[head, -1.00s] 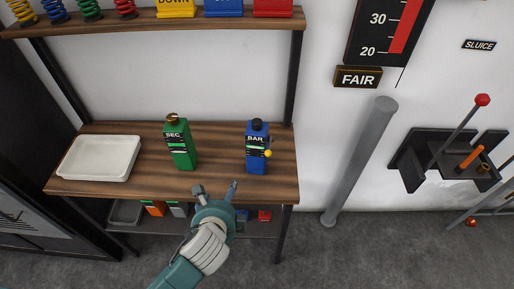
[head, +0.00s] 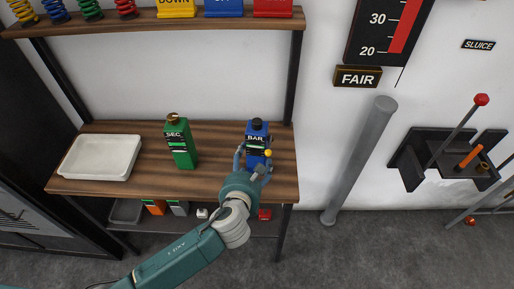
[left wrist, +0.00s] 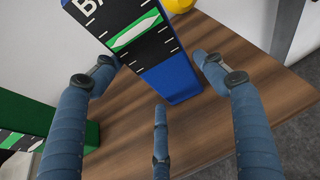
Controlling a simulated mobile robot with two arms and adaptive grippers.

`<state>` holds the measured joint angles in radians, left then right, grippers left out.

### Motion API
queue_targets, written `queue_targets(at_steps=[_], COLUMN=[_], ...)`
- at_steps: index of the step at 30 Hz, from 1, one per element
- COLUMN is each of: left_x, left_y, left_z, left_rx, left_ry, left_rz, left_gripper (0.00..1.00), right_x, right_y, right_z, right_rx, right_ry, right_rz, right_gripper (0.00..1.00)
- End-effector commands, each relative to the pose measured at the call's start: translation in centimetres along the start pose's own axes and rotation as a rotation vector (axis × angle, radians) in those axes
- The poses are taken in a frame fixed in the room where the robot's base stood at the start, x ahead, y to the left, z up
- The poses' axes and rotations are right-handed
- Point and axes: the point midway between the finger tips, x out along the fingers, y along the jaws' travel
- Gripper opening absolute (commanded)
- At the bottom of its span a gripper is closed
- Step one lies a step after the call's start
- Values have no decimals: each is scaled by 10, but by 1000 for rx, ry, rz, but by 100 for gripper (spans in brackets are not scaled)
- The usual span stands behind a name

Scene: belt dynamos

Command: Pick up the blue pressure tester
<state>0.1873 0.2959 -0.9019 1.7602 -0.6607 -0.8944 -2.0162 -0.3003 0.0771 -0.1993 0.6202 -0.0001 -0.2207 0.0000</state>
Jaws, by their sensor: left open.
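The blue pressure tester (head: 257,132), marked BAR, stands upright on the wooden bench. It has a dark cap and a yellow knob on its right side. My left gripper (head: 254,166) is at its front, fingers open toward it. In the left wrist view the tester (left wrist: 172,78) appears ahead between the spread fingers of the gripper (left wrist: 158,84), with no clear contact. Its top is cut off there. My right gripper is in neither view.
A green tester (head: 180,143) marked SEC stands to the left, also visible in the left wrist view (left wrist: 42,118). A white tray (head: 100,158) lies at the bench's (head: 220,151) left end. A shelf (head: 150,18) with springs and coloured signs runs above.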

Motion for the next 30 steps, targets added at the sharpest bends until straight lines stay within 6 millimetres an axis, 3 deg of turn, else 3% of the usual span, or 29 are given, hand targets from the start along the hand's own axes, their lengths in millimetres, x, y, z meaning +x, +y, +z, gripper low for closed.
queue_targets(at_steps=[9, 17, 27, 30], left_x=[44, 47, 47, 47], left_y=[0, 0, 1, 0], left_z=[1, 0, 0, 4], left_rx=[-3, -3, -2, -3], left_ry=[0, 1, 1, -6], left_rz=[1, 1, 1, -1], left_gripper=[71, 71, 8, 8], right_x=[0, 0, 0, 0], right_y=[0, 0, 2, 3], right_z=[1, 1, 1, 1], right_rx=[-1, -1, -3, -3], right_ry=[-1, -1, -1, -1], right_rz=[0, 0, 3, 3], right_gripper=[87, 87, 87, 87])
